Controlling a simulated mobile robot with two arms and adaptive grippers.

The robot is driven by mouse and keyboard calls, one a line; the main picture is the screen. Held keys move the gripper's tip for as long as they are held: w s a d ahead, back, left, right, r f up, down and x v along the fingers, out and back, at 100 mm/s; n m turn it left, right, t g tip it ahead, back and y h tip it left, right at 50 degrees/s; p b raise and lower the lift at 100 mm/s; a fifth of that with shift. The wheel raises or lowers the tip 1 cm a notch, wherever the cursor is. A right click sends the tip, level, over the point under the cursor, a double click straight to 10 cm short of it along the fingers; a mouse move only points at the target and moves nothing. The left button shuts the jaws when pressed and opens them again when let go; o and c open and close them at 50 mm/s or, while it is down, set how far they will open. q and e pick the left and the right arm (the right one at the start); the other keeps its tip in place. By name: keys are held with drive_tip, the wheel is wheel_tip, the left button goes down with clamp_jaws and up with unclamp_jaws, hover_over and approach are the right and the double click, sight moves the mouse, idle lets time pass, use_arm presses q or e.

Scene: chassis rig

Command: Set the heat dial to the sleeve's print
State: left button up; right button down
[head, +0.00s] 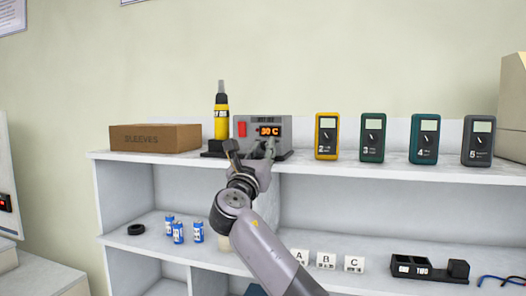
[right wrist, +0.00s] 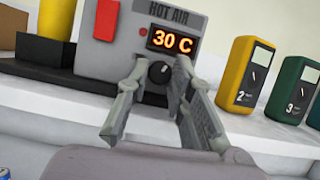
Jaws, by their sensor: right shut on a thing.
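The grey heat unit (head: 281,124), marked HOT AIR (right wrist: 196,22), stands on the upper shelf. Its orange display (head: 269,131) reads 30 C. The dark round dial (right wrist: 158,73) sits on its front below the display. My right gripper (head: 266,148) reaches up to the front of the unit. In the right wrist view its fingers are on either side of the dial, shut on it. In the head view the gripper hides the dial. A brown box marked SLEEVES (head: 155,138) stands at the left; no loose sleeve or print can be made out. My left gripper is not in view.
A yellow and black tool (head: 221,112) stands upright left of the unit. Several meters, such as the yellow one (head: 327,136), stand to the right. The lower shelf holds blue cylinders (head: 178,232), A, B, C cards (head: 326,260) and a black holder (head: 428,269).

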drive_tip(key=c, duration=1.7)
unclamp_jaws()
drive_tip(key=shift+f, duration=0.1)
drive_tip(key=v, duration=1.2)
drive_tip(key=shift+o, duration=0.3)
